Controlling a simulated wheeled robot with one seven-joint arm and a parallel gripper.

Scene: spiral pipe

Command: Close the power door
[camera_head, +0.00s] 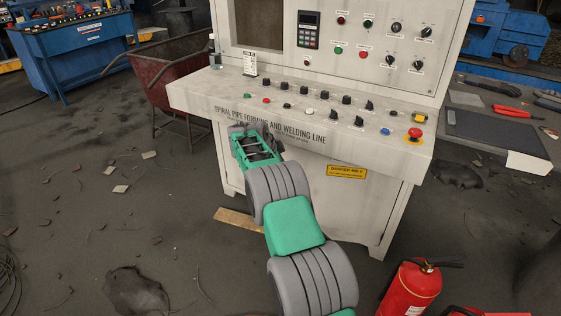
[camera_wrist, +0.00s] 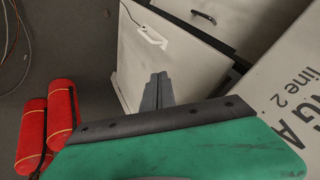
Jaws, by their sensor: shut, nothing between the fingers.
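A pale cabinet door panel (camera_wrist: 165,55) with a white handle (camera_wrist: 152,38) stands ajar in the wrist view, with a dark gap along its right edge. I cannot tell for sure that it is the power door. A second pale panel with a black handle (camera_wrist: 204,17) lies beyond it. My gripper (camera_wrist: 158,78) is shut and empty, its fingers overlapping the ajar panel in the picture; contact cannot be told. In the head view my arm reaches to the console (camera_head: 300,110), and the fingers and the door's opening are not clear there.
Red fire extinguishers (camera_wrist: 45,120) stand at left in the wrist view; one (camera_head: 410,288) shows at lower right in the head view. A dark red cart (camera_head: 175,75) stands left of the console. Debris dots the floor at left, which is otherwise mostly open.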

